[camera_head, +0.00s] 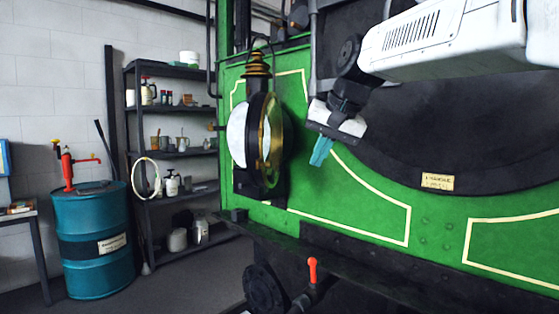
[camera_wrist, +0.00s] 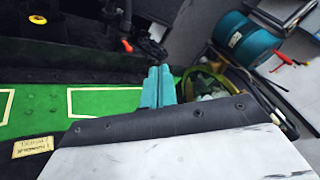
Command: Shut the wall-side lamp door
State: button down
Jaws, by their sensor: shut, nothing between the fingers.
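One lamp (camera_head: 243,182) stands on the green front panel in the head view, with a dark body and a brass chimney top. A pale round face shows on its left side. Its brass-rimmed round door (camera_head: 266,140) is seen nearly edge-on and appears to stand open; its exact angle is unclear. My gripper (camera_head: 319,151) is shut and empty, to the right of the door and apart from it in the picture. In the wrist view my teal fingers (camera_wrist: 157,87) are together, and the yellowish door rim (camera_wrist: 212,72) shows just beyond, partly hidden by the gripper housing.
A dark ledge (camera_head: 340,262) with a red-handled lever (camera_head: 312,268) runs below the panel. A black shelf rack (camera_head: 172,154) and a blue drum (camera_head: 91,220) stand at the left by the wall. Free room lies between my fingers and the lamp.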

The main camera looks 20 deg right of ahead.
notch_tip(320, 180, up, 6)
jog(key=w+f+t, duration=0.1)
jog(key=w, duration=0.1)
jog(key=w+a+f+m, duration=0.1)
jog(key=w+a+f, duration=0.5)
jog(key=w+f, duration=0.1)
jog(key=shift+w+a+f+y, duration=0.15)
jog(key=shift+f+y, duration=0.1)
jog(key=shift+y, duration=0.05)
